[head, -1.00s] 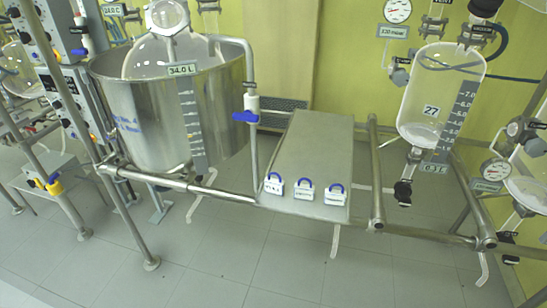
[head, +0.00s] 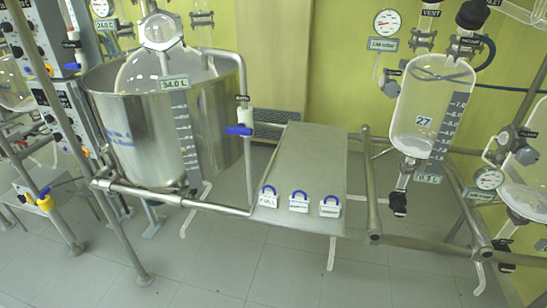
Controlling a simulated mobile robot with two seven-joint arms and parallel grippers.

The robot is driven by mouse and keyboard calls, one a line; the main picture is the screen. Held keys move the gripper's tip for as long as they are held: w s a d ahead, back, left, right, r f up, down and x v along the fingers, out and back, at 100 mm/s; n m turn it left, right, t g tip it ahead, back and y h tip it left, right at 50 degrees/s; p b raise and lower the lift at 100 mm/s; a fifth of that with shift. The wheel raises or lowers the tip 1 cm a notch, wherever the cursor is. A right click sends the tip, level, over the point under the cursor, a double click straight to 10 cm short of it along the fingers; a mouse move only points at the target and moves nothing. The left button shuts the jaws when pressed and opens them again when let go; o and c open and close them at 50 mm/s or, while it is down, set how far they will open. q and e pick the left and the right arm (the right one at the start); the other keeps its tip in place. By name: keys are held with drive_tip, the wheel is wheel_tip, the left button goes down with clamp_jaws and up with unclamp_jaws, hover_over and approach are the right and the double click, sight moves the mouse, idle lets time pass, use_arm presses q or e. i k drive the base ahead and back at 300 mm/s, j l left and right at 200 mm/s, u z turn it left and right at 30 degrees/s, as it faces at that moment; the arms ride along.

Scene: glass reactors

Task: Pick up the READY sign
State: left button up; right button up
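Three small white signs with blue loop handles stand in a row on the front end of a grey metal shelf (head: 310,160). The left sign (head: 267,199) seems to read "FULL". The lettering on the middle sign (head: 299,204) and the right sign (head: 330,208) is too small to read, so I cannot tell which one is the READY sign. Neither of my grippers shows in the head view.
A large steel pot (head: 160,125) with a glass vessel stands left of the shelf. A glass vessel marked 27 (head: 425,110) hangs to the right. A steel rail (head: 170,197) runs across the front of the pot. Tiled floor in front looks clear.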

sight(326, 209)
drive_tip(key=i+j+z, duration=0.2)
drive_tip(key=i+j, duration=0.25)
drive_tip(key=i+j+z, duration=0.25)
drive_tip(key=i+j, duration=0.15)
drive_tip(key=i+j+z, duration=0.2)
drive_tip(key=i+j, duration=0.2)
drive_tip(key=j, duration=0.3)
